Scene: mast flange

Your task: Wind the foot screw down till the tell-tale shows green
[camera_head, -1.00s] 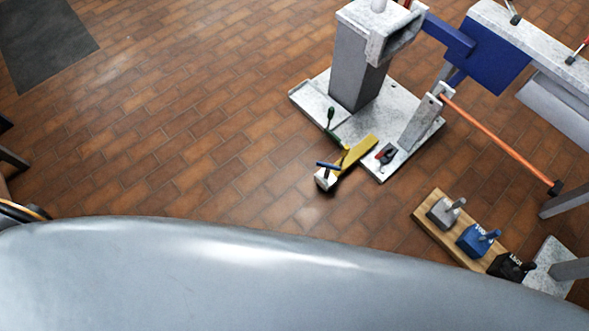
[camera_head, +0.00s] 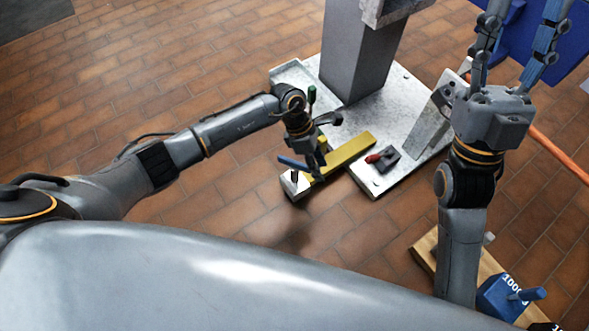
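The foot screw has a blue cross bar (camera_head: 292,163) above a pale foot block (camera_head: 294,184), at the outer end of a yellow beam (camera_head: 345,154). My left gripper (camera_head: 319,175) points down just right of the bar, over the beam. Its fingers are small and dark, so I cannot tell whether they touch the bar or are open or shut. My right gripper (camera_head: 527,12) is raised at the upper right, its blue-grey fingers spread and empty. A black block with a red part (camera_head: 381,158) sits on the base plate. I cannot make out a tell-tale colour.
The grey mast column (camera_head: 358,52) stands on a speckled base plate (camera_head: 405,95). An orange bar (camera_head: 563,152) runs off at the right. A wooden board (camera_head: 426,250) with a blue weight (camera_head: 508,296) lies lower right. The brick floor left of the plate is clear.

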